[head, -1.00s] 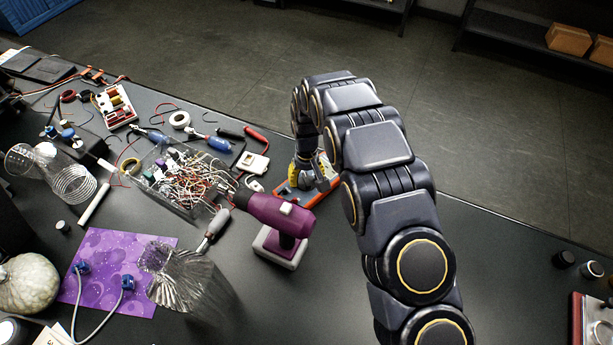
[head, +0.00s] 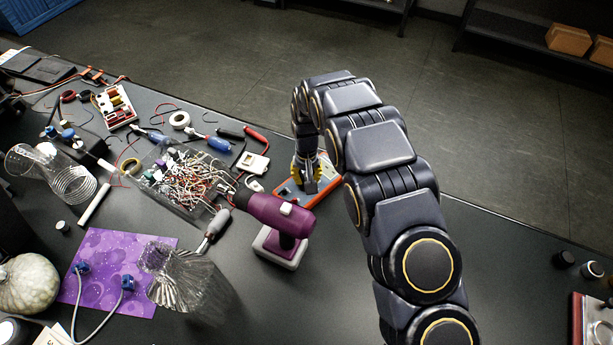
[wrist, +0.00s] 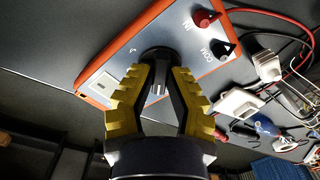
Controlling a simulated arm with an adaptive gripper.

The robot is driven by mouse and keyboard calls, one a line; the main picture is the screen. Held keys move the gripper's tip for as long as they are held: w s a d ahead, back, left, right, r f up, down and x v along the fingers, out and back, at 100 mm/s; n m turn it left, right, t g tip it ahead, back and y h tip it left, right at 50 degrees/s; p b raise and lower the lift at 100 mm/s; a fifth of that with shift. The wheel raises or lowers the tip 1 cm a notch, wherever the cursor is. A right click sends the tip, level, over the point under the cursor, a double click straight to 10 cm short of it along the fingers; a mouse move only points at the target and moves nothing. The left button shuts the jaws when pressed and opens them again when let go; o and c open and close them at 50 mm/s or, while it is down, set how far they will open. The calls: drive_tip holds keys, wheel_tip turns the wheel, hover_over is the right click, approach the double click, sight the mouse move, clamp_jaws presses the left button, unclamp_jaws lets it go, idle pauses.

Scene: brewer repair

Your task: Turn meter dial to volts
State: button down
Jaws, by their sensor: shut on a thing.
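The meter is a flat grey panel with an orange-red border, under my gripper (head: 309,188) in the head view. In the wrist view, the meter (wrist: 118,72) lies across the upper middle, with a red jack and a black COM jack at its right end. The black round dial (wrist: 156,53) is between the fingertips of my gripper (wrist: 161,68). My yellow-padded fingers are closed on it. The fingers hide much of the dial, and its pointed setting cannot be read.
A purple drill (head: 278,215) stands close to the meter on its left. A clear bin of wires (head: 187,183) and a small white socket piece (head: 254,162) lie farther left. A glass carafe (head: 185,275) stands nearer. The bench right of my arm is mostly clear.

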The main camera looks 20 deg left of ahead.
sight(306, 179)
drive_tip(key=m, duration=0.5)
drive_tip(key=shift+m, duration=0.3)
drive_tip(key=shift+f, duration=0.1)
idle(0.3)
drive_tip(key=c, duration=1)
unclamp_jaws()
wheel_tip(306, 179, up, 12)
